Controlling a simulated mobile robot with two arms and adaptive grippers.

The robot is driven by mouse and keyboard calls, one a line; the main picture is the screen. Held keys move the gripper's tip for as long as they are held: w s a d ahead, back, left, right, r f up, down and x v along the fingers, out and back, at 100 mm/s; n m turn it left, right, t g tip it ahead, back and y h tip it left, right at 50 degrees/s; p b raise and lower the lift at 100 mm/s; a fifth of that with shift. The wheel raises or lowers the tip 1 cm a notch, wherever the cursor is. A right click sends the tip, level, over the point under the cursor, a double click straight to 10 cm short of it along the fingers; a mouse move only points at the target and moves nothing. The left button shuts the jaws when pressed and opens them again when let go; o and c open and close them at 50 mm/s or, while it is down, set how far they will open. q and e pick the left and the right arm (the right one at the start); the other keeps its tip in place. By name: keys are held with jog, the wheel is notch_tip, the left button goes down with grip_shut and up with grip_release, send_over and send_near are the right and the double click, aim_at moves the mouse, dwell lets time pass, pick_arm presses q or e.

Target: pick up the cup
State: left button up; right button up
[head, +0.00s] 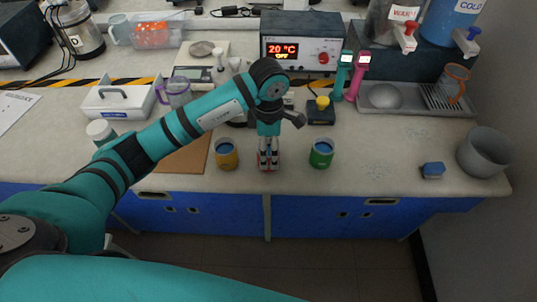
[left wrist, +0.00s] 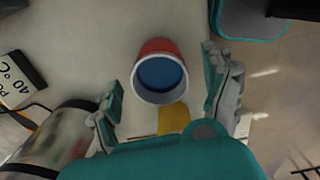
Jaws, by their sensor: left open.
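A red cup with a white rim and a blue inside shows in the left wrist view (left wrist: 160,72), between the spread fingers of my left gripper. In the head view only bits of red show behind the fingers of my left gripper (head: 268,160), which points down at the bench near its front edge. The gripper is open, with the cup not gripped. A yellow cup (head: 226,155) stands to its left and a green cup (head: 320,154) to its right, both with blue insides. My right gripper is not in view.
A yellow-topped dark block (head: 320,110) is behind the green cup.

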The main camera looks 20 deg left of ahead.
aim_at(268, 170)
pick_arm(q)
jog(key=shift+f+p, duration=0.7)
jog(key=shift+f, duration=1.95)
jog(key=c, duration=1.4)
